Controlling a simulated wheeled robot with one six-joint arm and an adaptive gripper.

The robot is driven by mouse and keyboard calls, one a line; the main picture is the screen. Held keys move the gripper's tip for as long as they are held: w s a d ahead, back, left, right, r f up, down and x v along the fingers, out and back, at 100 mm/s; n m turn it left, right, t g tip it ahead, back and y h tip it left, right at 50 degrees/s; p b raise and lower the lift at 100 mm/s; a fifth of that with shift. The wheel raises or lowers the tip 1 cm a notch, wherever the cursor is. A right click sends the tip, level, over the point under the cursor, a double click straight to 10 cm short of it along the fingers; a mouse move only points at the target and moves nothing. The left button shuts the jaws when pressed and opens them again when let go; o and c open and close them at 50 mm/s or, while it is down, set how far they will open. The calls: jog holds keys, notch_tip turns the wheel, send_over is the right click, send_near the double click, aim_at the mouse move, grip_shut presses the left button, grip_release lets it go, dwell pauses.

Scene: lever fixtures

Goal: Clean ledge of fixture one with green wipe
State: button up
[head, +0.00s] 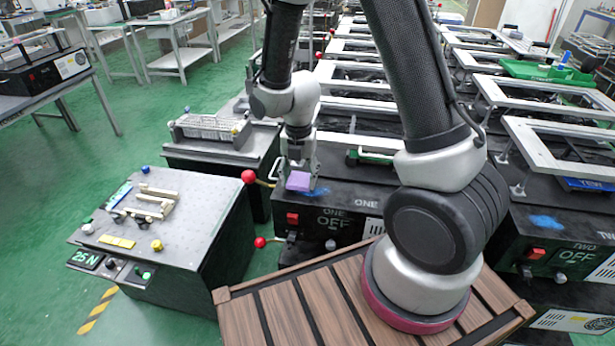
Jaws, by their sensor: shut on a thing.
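Fixture one is a black box marked "ONE" and "OFF" (350,222), with a blue smear (322,191) on its front ledge. My gripper (297,172) points down over the left end of this ledge. It is shut on a purple block-like wipe (298,182), which looks purple, not green. The wipe is at the left edge of the blue smear; whether it touches the ledge cannot be told. A green bar-like piece (372,157) lies further back on the fixture, partly hidden by my arm.
Red ball levers (249,177) stick out left of fixture one, the upper one close to my gripper. A grey bench unit reading "25 N" (165,215) stands at left. Fixture two (560,240) at right has its own blue smear. A green tray (535,70) lies at back right.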

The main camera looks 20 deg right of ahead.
aim_at(292, 178)
jog(key=shift+w+a, duration=0.55)
jog(key=shift+a, duration=0.35)
jog(key=shift+r, duration=3)
jog(key=shift+w, duration=0.1)
notch_tip(292, 178, up, 3)
jog(key=shift+f, duration=0.1)
